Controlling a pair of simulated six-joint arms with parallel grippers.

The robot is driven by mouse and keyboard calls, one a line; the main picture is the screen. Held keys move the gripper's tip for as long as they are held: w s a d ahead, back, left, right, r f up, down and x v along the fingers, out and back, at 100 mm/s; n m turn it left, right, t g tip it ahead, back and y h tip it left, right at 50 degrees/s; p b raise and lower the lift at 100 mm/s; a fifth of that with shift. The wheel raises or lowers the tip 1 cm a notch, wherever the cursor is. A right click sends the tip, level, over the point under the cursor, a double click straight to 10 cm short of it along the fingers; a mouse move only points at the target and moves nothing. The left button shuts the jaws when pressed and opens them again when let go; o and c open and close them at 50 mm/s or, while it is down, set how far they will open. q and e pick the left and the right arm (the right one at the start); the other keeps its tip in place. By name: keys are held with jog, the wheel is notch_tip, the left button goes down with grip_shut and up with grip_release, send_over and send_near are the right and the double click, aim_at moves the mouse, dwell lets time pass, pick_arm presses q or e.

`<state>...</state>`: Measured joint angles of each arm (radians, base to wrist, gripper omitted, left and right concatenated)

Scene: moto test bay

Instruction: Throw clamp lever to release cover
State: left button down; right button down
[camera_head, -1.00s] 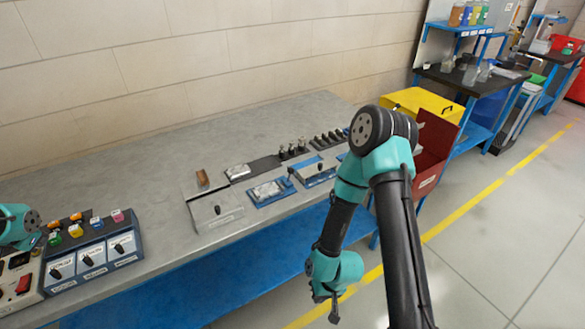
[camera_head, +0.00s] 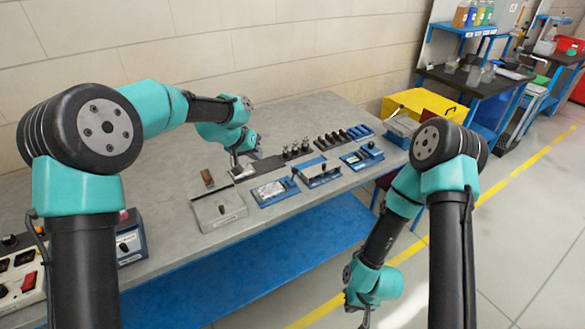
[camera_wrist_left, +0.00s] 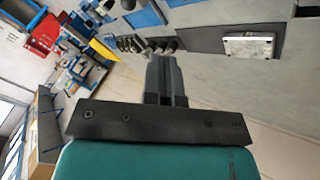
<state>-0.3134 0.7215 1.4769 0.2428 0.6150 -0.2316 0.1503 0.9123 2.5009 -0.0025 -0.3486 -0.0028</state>
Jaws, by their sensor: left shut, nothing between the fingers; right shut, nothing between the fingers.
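A blue fixture with a grey block on top (camera_head: 318,172) and a small dark part, possibly the clamp lever, stands mid-bench. Another blue fixture (camera_head: 270,192) carrying a silver plate is left of it, and a third (camera_head: 362,158) is to its right. I cannot tell for certain which part is the clamp lever. My left gripper (camera_head: 235,161) is shut and empty beside a silver plate (camera_head: 243,173) behind the fixtures. In the left wrist view, its fingers (camera_wrist_left: 167,80) are together and the silver plate (camera_wrist_left: 248,46) is at upper right. My right gripper (camera_head: 364,322) is shut and empty, low beyond the bench's front edge.
A grey box with a dark knob (camera_head: 219,208) and a brown-handled part (camera_head: 207,178) stand left of the fixtures. Dark tools (camera_head: 297,149) stand in a row behind. A yellow bin (camera_head: 422,105) is beyond the right end. Bare bench (camera_head: 300,112) lies along the wall.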

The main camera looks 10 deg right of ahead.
pick_arm(q)
jog(key=shift+f, duration=0.1)
send_near(293, 176)
jog(key=w+f, duration=0.1)
jog(key=w+a+f, duration=0.1)
jog(key=w, duration=0.1)
jog(key=shift+a+f, duration=0.3)
jog(key=shift+f, duration=0.05)
jog(key=d, duration=0.4)
jog(key=shift+s+f, duration=0.25)
jog(key=shift+s, duration=0.15)
jog(key=shift+d, duration=0.1)
